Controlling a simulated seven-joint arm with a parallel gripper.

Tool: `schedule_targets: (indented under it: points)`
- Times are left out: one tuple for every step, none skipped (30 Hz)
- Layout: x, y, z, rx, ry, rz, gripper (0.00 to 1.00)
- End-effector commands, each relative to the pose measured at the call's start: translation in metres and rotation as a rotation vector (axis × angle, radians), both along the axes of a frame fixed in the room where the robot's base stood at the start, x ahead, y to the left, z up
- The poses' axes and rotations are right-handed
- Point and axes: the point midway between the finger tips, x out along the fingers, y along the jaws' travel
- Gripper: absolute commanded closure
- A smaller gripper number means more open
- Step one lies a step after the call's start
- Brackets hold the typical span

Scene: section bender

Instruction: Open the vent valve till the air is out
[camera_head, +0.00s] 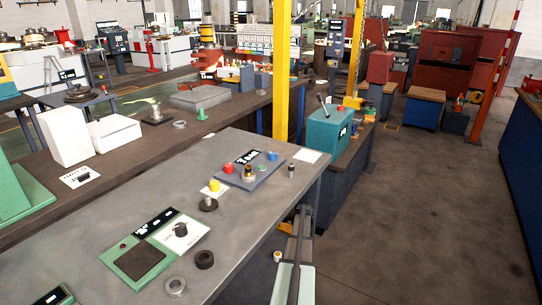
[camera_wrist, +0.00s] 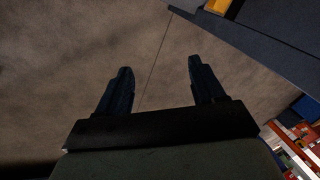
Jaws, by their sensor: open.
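I cannot tell for sure which part is the vent valve. A black knob (camera_head: 180,230) sits on a white plate on the green panel (camera_head: 134,258) on the near bench. The gripper is not clearly seen in the head view.
The near grey bench (camera_head: 110,220) also holds a black ring (camera_head: 204,259) and a metal ring (camera_head: 175,286). A yellow post (camera_head: 281,70) rises behind it. A teal box (camera_head: 328,130) stands right of the post. The floor (camera_head: 430,210) at right is clear.

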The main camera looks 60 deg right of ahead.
Motion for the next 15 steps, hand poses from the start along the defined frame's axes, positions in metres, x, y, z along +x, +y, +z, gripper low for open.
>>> schedule_targets:
  points:
    - [-0.024,-0.029,0.019,-0.056,0.025,-0.039,0.32]
    - [-0.037,-0.043,0.03,-0.087,0.04,-0.059,0.32]
    - [-0.055,-0.061,0.044,-0.13,0.061,-0.085,0.32]
    - [-0.068,-0.074,0.056,-0.16,0.076,-0.104,0.32]
    - [-0.082,-0.086,0.066,-0.19,0.092,-0.121,0.32]
    - [-0.098,-0.101,0.082,-0.229,0.113,-0.14,0.32]
    - [-0.11,-0.112,0.092,-0.254,0.13,-0.152,0.32]
    - [-0.121,-0.121,0.102,-0.278,0.145,-0.162,0.32]
    - [-0.134,-0.132,0.116,-0.31,0.166,-0.171,0.32]
    - [-0.144,-0.14,0.125,-0.33,0.181,-0.176,0.32]
    - [-0.152,-0.147,0.135,-0.348,0.197,-0.179,0.32]
    - [-0.163,-0.156,0.147,-0.372,0.219,-0.179,0.32]
    - [-0.17,-0.162,0.156,-0.387,0.236,-0.177,0.32]
    - [-0.176,-0.168,0.164,-0.4,0.253,-0.172,0.32]
    - [-0.183,-0.175,0.176,-0.417,0.278,-0.163,0.32]
